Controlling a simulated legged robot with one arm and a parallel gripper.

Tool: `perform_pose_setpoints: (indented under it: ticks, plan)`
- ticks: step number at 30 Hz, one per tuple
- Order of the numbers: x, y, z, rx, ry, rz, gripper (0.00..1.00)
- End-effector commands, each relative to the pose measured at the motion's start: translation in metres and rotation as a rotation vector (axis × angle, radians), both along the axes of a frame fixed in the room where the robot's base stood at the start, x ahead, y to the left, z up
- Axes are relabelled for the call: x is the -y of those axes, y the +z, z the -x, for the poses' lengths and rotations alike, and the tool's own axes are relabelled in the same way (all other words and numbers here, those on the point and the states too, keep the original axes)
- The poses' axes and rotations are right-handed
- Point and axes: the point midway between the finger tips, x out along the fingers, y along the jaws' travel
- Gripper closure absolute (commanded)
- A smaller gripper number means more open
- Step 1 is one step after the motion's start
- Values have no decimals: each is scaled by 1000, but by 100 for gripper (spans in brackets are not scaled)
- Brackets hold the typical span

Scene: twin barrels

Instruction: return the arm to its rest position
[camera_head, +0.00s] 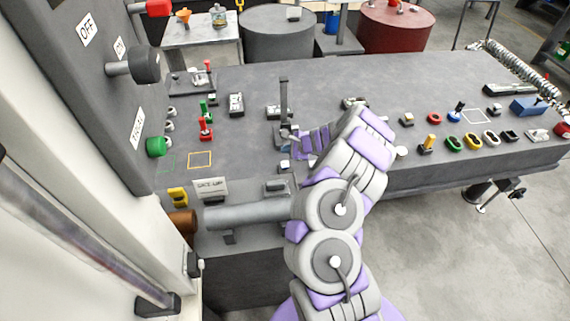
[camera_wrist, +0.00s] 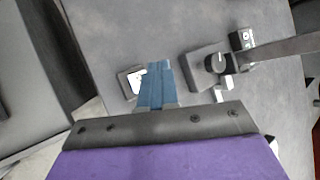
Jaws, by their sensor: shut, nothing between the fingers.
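My arm is grey and purple and reaches up from the bottom of the head view, bent over the near edge of the grey workbench (camera_head: 330,85). My gripper shows in the wrist view as blue fingers (camera_wrist: 156,85), closed together with nothing between them. A small white-topped block (camera_wrist: 131,82) lies just left of the fingertips. A grey device with a black knob (camera_wrist: 213,64) and a long lever (camera_wrist: 285,47) is to their right. In the head view the fingers are mostly hidden near an upright lever (camera_head: 284,95).
A panel with a green button (camera_head: 156,147) and a black knob (camera_head: 145,65) stands at left. A grey pipe (camera_head: 245,216) runs beside my arm. Several small controls crowd the bench's right side. A grey barrel (camera_head: 277,35) and a red barrel (camera_head: 396,28) stand behind. Floor at lower right is clear.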

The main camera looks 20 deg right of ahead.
Motion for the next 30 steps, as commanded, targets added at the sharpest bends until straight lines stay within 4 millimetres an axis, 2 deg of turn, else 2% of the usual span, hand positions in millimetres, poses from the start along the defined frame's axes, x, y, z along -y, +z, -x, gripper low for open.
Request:
perform_pose_setpoints:
  ticks: [10,14,17,22,24,26,30]
  plan:
    - [-1,1,0,2,3,-1,100]
    - [-22,20,-6,26,60,-5,100]
    - [-60,53,-10,65,169,-9,100]
    - [-145,128,1,149,434,8,100]
    - [-177,155,15,175,547,19,100]
    - [-200,176,29,196,638,38,100]
    - [-248,218,72,233,849,89,100]
